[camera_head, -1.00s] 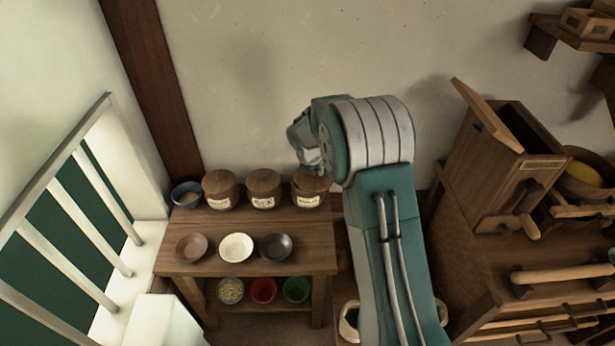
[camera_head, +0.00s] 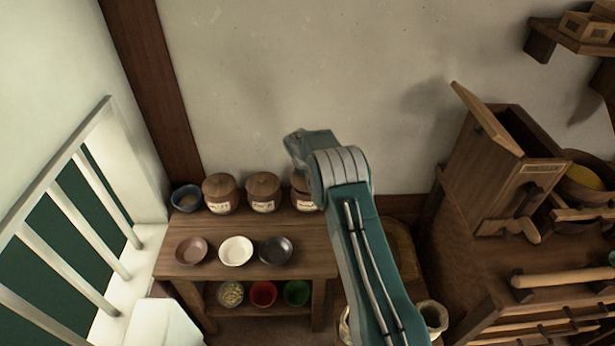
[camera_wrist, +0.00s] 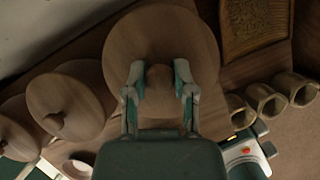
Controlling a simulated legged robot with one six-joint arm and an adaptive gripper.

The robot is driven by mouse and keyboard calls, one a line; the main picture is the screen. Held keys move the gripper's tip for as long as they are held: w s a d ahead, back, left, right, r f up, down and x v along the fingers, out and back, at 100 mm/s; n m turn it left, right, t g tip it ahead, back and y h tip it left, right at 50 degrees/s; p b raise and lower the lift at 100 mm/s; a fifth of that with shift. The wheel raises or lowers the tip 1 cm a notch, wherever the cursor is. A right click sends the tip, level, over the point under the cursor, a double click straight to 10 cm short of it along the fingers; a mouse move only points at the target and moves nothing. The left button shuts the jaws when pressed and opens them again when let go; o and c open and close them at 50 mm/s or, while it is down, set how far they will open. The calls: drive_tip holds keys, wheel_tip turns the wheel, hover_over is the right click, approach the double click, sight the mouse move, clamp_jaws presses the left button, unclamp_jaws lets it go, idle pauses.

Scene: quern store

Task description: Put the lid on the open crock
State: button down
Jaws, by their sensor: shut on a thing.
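In the wrist view my gripper (camera_wrist: 160,82) is shut on the round knob of a brown wooden lid (camera_wrist: 160,28), between its two fingers. The lid looks larger than the lids at left, so it seems nearer the camera. In the head view three labelled brown crocks stand in a row: left (camera_head: 220,194), middle (camera_head: 263,192) and right (camera_head: 302,202). My arm covers part of the right crock and hides the held lid. Two lidded crocks show at left in the wrist view, one lid here (camera_wrist: 65,103). I cannot see the open mouth or whether the lid touches it.
The crocks stand at the back of a wooden table (camera_head: 210,267). A blue bowl (camera_head: 186,198) is left of them; brown, white and black (camera_head: 275,250) bowls stand in front. Smaller bowls sit on the lower shelf. A barred window is at left, a wooden box (camera_head: 500,170) at right.

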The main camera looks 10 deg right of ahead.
drive_tip(key=shift+f, duration=0.85)
drive_tip(key=shift+f, duration=0.1)
drive_tip(key=shift+c, duration=2.2)
unclamp_jaws()
